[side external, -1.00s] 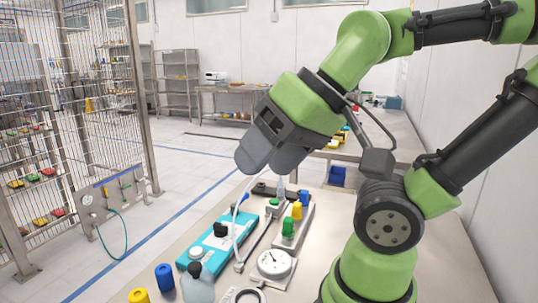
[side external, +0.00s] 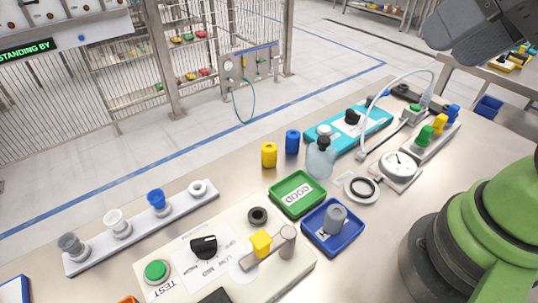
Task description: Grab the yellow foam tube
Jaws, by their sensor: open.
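The yellow foam tube (side external: 269,155) stands upright on the table near the middle of the side view, with a dark opening in its top. A blue tube (side external: 292,142) stands just behind it to the right. My gripper (side external: 452,44) shows dark grey at the top right corner, partly cut off by the frame edge. It is open, raised above the table and well away from the yellow tube. Nothing shows between its fingers.
A clear bottle (side external: 321,158) stands right of the tubes, before a teal unit (side external: 374,128). Nearer are a green GOOD tray (side external: 280,203), a blue tray (side external: 318,238) holding a grey piece, and a test panel (side external: 180,240). A white rack (side external: 140,240) stands left. Table left of the yellow tube is clear.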

